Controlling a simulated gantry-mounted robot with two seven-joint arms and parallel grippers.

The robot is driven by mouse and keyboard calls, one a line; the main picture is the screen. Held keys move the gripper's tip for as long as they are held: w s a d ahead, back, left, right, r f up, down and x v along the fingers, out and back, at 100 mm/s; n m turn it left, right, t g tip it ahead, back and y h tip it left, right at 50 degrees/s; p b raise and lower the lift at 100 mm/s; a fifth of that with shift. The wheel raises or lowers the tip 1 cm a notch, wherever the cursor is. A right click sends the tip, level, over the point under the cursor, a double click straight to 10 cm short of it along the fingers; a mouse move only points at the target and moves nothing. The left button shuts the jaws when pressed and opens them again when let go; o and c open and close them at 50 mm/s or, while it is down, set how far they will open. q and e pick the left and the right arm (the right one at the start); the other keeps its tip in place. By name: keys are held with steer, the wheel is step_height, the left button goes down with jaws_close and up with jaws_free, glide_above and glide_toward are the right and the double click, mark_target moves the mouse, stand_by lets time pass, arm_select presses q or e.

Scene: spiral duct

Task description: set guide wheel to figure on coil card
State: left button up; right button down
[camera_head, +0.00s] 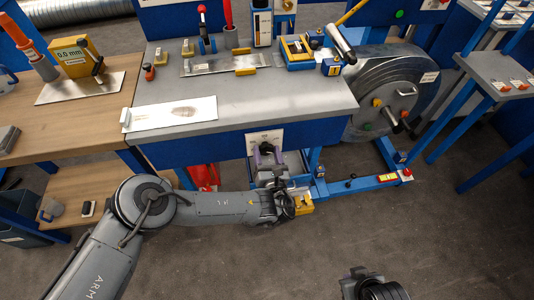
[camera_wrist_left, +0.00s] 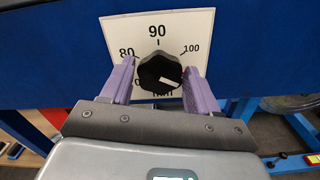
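The guide wheel is a black lobed knob (camera_wrist_left: 159,72) on a white dial plate (camera_wrist_left: 180,25) marked 80, 90 and 100. Its white pointer mark faces right and slightly down, below the 100 mark. My left gripper (camera_wrist_left: 160,80) has its purple fingers on both sides of the knob, seemingly touching its rim. In the head view the left gripper (camera_head: 268,160) is at the dial plate on the bench front. A small white card (camera_head: 429,77) is on the big metal coil (camera_head: 385,85) at the right; its figure is too small to read. My right gripper (camera_head: 370,285) shows only partly at the bottom edge.
The grey bench top (camera_head: 290,105) holds a white sheet (camera_head: 175,113), tools and blocks. A yellow gauge (camera_head: 75,58) on the left wooden table reads 0.0 mm. A blue floor frame (camera_head: 355,184) lies right of the left gripper. The floor in front is clear.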

arm_select(q)
steer(key=c, duration=0.7)
steer(key=shift+n, duration=0.3)
